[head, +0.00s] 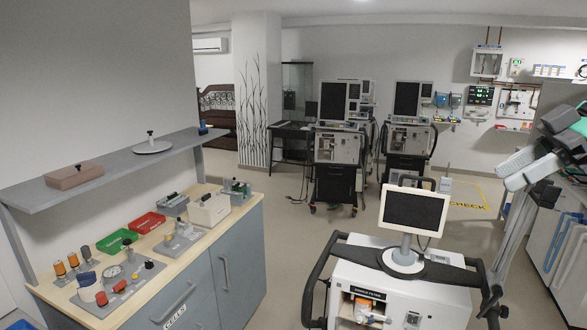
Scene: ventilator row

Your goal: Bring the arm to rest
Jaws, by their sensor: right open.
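My right gripper (513,172) is at the right side of the head view, raised above the floor, with its pale fingers pointing left. It is open, and I see nothing between the fingers. My right arm comes in behind it from the right edge. The gripper shows to the right of and higher than the screen of the nearest ventilator (415,208), apart from it in the picture. My left gripper is not in view.
The near ventilator cart (400,290) stands at lower centre with dark side handles. A workbench (228,240) with trays and fittings lines the left, under a grey shelf (105,165). Two more ventilators (337,150) stand at the back. Floor (290,215) between bench and carts is clear.

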